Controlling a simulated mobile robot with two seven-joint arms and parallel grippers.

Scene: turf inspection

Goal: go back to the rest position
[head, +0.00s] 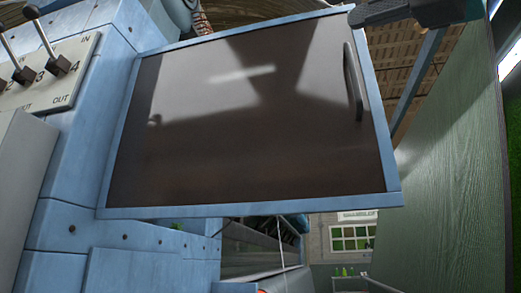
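The task names no object. A large dark panel (250,140) with a blue frame fills the middle of the view, tilted, with a dark upright handle (353,82) near its right edge.
Blue machine casing (75,190) stands close on the left, with levers (55,62) on a plate marked IN and OUT. A greenish wood-grained board (460,140) stands at the right. A dark part (385,11) I cannot identify juts in at top right. A window (352,238) shows far below.

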